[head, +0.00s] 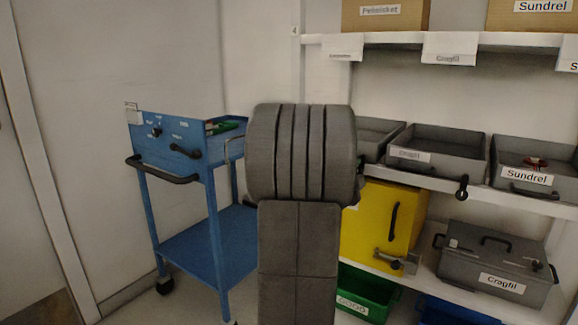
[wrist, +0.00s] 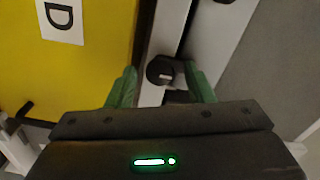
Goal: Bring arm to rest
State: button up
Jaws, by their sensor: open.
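My arm stands upright in the middle of the head view and hides part of the shelf behind it. My gripper is hidden there. In the wrist view my gripper (wrist: 161,88) shows two green fingers spread apart, with nothing held between them. A round black knob or handle end (wrist: 161,69) appears between and beyond the fingertips. A yellow surface with a label (wrist: 95,60) fills the left of the wrist view. Whether the fingers touch anything cannot be told.
A blue trolley (head: 180,155) stands at the left. At the right, a shelf (head: 530,203) holds grey bins (head: 435,160), a yellow box (head: 375,220), a grey case (head: 495,265) and a green bin (head: 365,292). Cardboard boxes (head: 385,15) stand on top. White wall shows behind the trolley.

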jog(key=shift+w+a+r+n+p, duration=0.1)
jog(key=shift+n+p, duration=1.8)
jog(key=shift+n, duration=1.65)
jog(key=shift+a+n+p, duration=0.1)
jog(key=shift+n+p, duration=1.8)
jog(key=shift+n, duration=1.65)
